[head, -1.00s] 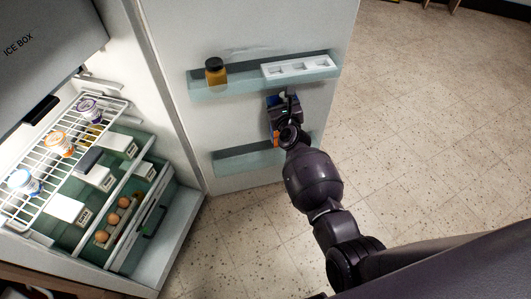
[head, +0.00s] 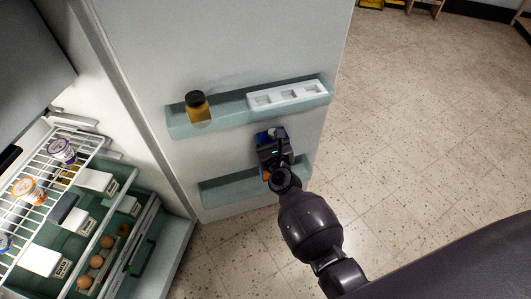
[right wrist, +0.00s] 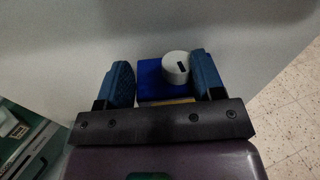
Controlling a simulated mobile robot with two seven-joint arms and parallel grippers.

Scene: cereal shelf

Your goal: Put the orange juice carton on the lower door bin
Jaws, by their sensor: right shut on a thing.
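My right gripper (head: 271,135) is in front of the fridge door, between the upper door bin and the lower door bin (head: 222,190). In the right wrist view its two blue-padded fingers (right wrist: 164,82) are shut on the orange juice carton (right wrist: 149,78), which shows a blue top and a white round cap. In the head view the gripper and wrist hide most of the carton; a bit of orange shows beside the wrist. The lower bin's visible part looks empty; the arm covers part of its right side. My left gripper is not in view.
The upper door bin (head: 222,115) holds a dark-lidded jar (head: 197,107) and a white tray (head: 288,95). The open fridge at the left has a wire shelf with yogurt cups (head: 30,190), and eggs (head: 96,262) in a drawer.

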